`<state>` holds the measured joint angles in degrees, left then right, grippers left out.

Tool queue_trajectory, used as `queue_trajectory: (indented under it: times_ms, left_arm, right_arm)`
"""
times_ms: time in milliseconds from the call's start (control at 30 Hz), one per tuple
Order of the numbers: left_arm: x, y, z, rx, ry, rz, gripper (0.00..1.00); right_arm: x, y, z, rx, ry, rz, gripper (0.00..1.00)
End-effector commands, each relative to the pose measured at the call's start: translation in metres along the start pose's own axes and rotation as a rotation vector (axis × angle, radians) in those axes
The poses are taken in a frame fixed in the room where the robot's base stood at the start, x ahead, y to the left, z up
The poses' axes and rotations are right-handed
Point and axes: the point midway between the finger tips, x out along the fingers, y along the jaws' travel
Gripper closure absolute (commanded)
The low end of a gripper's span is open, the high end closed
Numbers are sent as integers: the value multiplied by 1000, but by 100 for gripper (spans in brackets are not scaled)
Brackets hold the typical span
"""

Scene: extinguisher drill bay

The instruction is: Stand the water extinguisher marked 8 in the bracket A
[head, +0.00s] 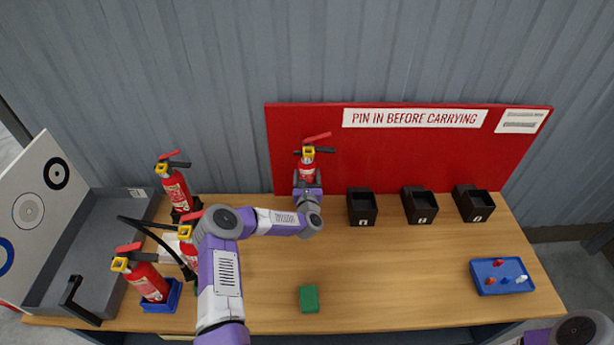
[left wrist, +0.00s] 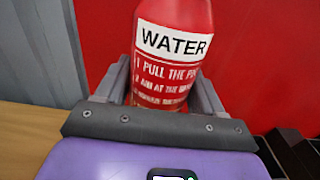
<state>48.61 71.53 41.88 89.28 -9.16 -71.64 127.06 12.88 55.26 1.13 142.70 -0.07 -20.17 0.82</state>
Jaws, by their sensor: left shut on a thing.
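My left gripper (head: 307,184) is shut on a red extinguisher (head: 307,170) near the red board, left of the three black brackets. The extinguisher looks close to upright, and a little tilted in the left wrist view, where its label reads WATER (left wrist: 172,45). Its number does not show. The gripper jaws (left wrist: 170,100) flank its body in that view. The black brackets, left (head: 362,206), middle (head: 419,205) and right (head: 473,203), stand empty in a row along the back of the table. Their small white letters are too small to read surely. My right gripper is out of view.
More red extinguishers stand at the left, at the back (head: 177,191), partly behind my arm (head: 188,254), and in front on a blue base (head: 148,280). A grey tray (head: 60,265) lies far left. A green block (head: 309,299) and blue tray (head: 502,290) lie on the table.

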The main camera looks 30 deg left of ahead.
Motion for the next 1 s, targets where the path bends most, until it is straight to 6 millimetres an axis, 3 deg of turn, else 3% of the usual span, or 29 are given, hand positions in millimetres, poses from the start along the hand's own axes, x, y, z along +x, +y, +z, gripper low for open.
queue_trajectory:
  times_ms: [1000]
  left_arm:
    - [-1,0,7,-2,-10,1,93]
  right_arm:
    - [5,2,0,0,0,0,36]
